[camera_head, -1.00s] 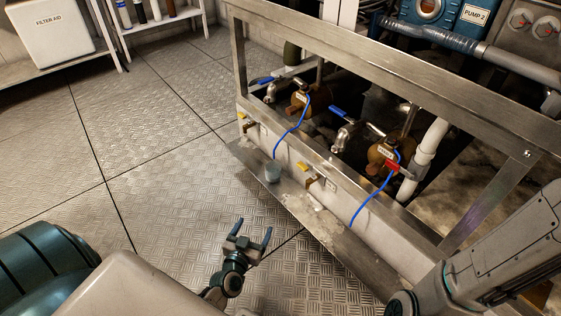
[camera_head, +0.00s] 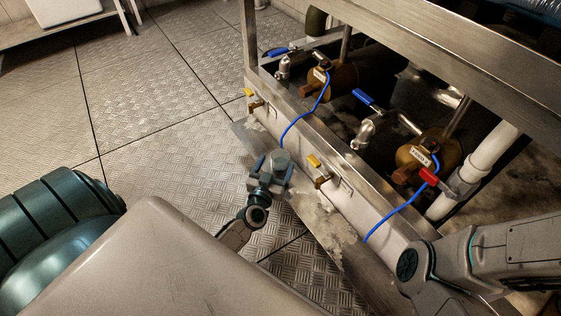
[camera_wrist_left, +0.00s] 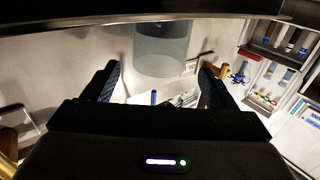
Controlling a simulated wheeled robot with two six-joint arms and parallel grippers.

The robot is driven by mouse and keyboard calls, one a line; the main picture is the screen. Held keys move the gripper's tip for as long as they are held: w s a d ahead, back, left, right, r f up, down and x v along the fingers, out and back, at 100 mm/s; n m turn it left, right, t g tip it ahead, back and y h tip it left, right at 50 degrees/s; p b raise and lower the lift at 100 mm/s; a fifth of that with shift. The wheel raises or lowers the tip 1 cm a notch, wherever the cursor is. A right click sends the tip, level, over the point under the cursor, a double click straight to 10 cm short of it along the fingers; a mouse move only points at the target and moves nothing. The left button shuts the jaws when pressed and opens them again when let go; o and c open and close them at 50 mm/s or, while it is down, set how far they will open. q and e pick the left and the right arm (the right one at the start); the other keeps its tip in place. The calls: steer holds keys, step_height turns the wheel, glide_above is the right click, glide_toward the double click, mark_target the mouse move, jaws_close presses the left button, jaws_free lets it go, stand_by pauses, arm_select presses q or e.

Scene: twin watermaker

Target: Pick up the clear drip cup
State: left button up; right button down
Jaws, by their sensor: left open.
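The clear drip cup (camera_head: 280,159) is a small greyish see-through cup at the steel ledge along the frame's foot. My left gripper (camera_head: 270,168) is open right at the cup, its fingers to either side of it in the head view. In the left wrist view the cup (camera_wrist_left: 162,48) shows upright, lined up between the two open fingertips (camera_wrist_left: 158,70), with visible gaps on both sides. How deep it sits between the fingers I cannot tell. My right arm comes in at the lower right; its gripper is out of view.
A yellow-handled valve (camera_head: 314,161) stands close right of the cup on the white pipe. Another yellow valve (camera_head: 249,93) is farther back. A blue tube (camera_head: 297,122) runs down near the cup. The steel ledge (camera_head: 325,225) edges open tread-plate floor (camera_head: 150,105).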

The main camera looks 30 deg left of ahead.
arm_select(q)
steer(key=b+x, duration=0.1)
steer(key=x, duration=0.3)
steer(key=shift+w+b, duration=0.25)
steer(key=shift+b, duration=0.05)
steer(key=c, duration=1.1)
steer(key=shift+o, duration=0.2)
steer(key=shift+r, duration=0.1)
